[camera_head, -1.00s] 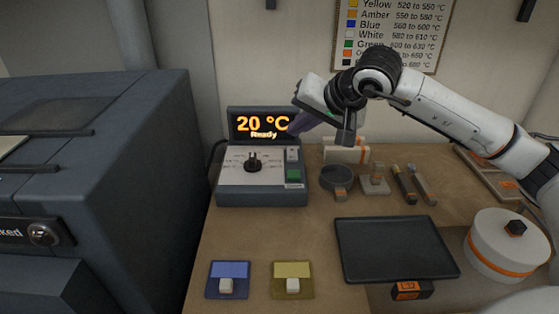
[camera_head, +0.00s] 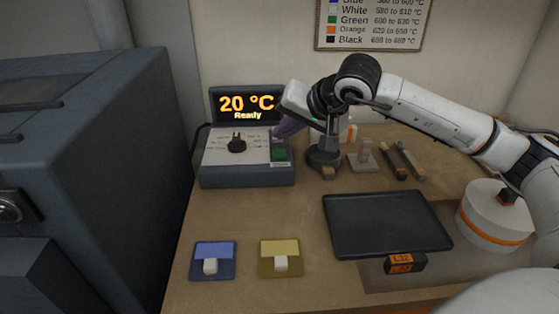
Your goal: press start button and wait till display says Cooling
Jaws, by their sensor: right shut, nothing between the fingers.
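The control box (camera_head: 247,177) stands at the back left of the table. Its display (camera_head: 247,104) reads "20 °C Ready" in orange. A black knob (camera_head: 236,144) sits on its sloped panel, and the green start button (camera_head: 280,155) is at the panel's right. My right gripper (camera_head: 279,132) comes in from the right, shut and empty. Its purplish fingertips are just above the green button and partly cover the panel's upper right. I cannot tell whether they touch the panel. My left gripper is not in view.
A large dark kiln (camera_head: 80,170) fills the left side. A black tray (camera_head: 385,222), a white round container (camera_head: 494,215) and several small tools (camera_head: 398,160) lie to the right. A blue pad (camera_head: 213,259) and a yellow pad (camera_head: 281,257) lie in front. A colour chart (camera_head: 372,22) hangs behind.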

